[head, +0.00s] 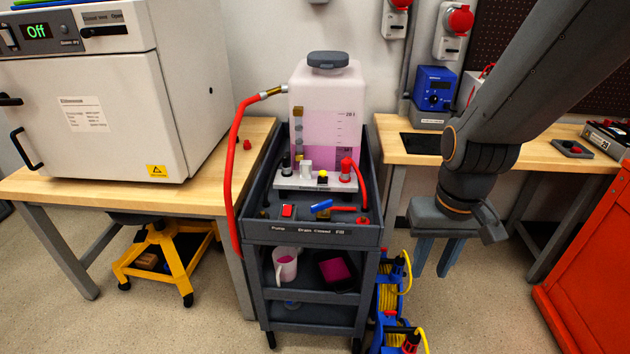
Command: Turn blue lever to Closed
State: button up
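The blue lever (321,206) is a small handle on the top tray of the grey cart (312,238), lying slanted with its right end a little higher in the picture. Which label the lever points at is too small to tell. My gripper (437,264) hangs fingers down to the right of the cart, well apart from the lever. Its two fingers are apart with nothing visible between them.
A tank (326,110) of pink liquid stands on the cart, with a red hose (234,165) curving down its left side. A red switch (288,211) sits left of the lever. Cable reels (388,295) stand right of the cart. Workbenches flank it; a red cabinet (592,265) is far right.

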aim_at(322, 207)
jog(key=k, duration=1.3)
jog(key=u, duration=0.65)
jog(key=i, duration=0.55)
jog(key=u, duration=0.65)
jog(key=i, duration=0.7)
jog(key=z, duration=0.8)
jog(key=i, duration=0.5)
jog(key=z, duration=0.55)
